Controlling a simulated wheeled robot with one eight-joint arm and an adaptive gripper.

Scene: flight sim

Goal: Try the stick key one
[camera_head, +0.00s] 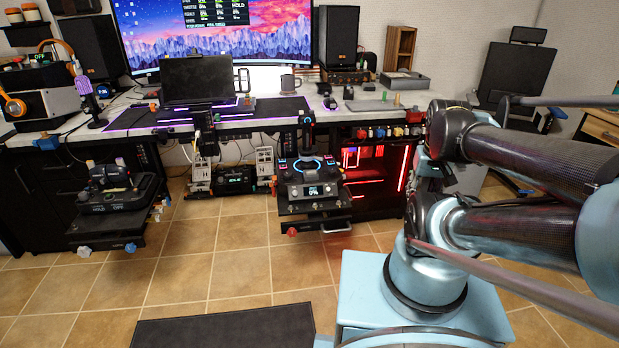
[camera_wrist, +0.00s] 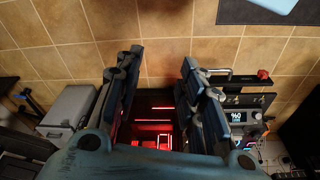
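The stick unit (camera_head: 312,190) hangs at the front of the desk, near the middle of the head view. In the head view my gripper's fingers cannot be made out clearly.
A second control unit (camera_head: 116,200) hangs at the left. A red-lit computer case (camera_head: 372,175) stands under the desk (camera_head: 350,108), right of the stick unit. Small coloured knobs line the desk edge above it. The tiled floor (camera_head: 235,255) in front is clear, with a dark mat (camera_head: 225,328).

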